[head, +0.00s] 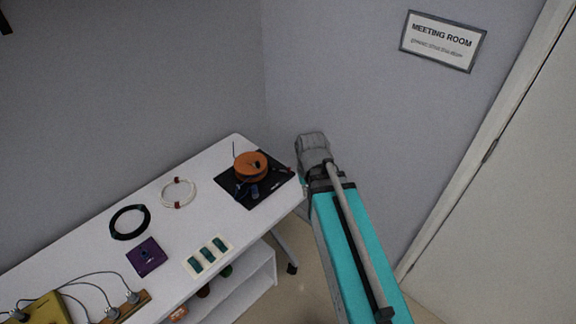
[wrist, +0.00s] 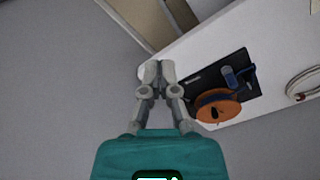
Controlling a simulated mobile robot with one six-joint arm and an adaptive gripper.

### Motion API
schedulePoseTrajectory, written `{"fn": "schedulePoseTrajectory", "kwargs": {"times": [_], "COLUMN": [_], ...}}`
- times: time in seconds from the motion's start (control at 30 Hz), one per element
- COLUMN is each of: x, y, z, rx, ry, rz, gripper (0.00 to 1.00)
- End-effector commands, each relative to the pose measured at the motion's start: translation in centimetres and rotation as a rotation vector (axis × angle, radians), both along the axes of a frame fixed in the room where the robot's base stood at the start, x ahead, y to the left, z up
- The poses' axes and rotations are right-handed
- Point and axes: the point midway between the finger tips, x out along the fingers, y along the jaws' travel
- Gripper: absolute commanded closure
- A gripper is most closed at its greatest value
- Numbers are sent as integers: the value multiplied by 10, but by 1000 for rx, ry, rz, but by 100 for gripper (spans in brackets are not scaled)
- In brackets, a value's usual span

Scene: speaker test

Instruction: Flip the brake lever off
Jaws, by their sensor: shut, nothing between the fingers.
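An orange spool (head: 251,166) sits on a black mat (head: 238,199) near the far right end of the white table. Dark and blue parts are beside and on the spool. In the wrist view, the orange spool (wrist: 218,107) lies right of my gripper (wrist: 157,72), with a blue part (wrist: 238,76) next to it on the black mat (wrist: 205,78). I cannot tell which part is the brake lever. My gripper is shut and empty, its fingertips by the table's edge, apart from the spool. In the head view my arm reaches up beside the table's right end.
On the white table (head: 215,162) are a white cable coil (head: 163,192), a black coil (head: 112,227), a purple box (head: 146,256), a panel with three green switches (head: 207,256) and a yellow box with cables (head: 46,309). Walls stand behind; a door (head: 500,220) is at right.

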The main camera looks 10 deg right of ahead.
Motion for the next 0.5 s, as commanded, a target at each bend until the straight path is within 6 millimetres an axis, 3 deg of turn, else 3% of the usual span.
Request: {"fn": "schedulePoseTrajectory", "kwargs": {"times": [0.03, 0.17, 0.5], "x": [20, 66, 205], "y": [1, -2, 5], "z": [-6, -15, -39], "rx": [-1, -2, -2], "ry": [-15, -63, -218], "rz": [-1, 2, -10], "gripper": [100, 100, 100]}}
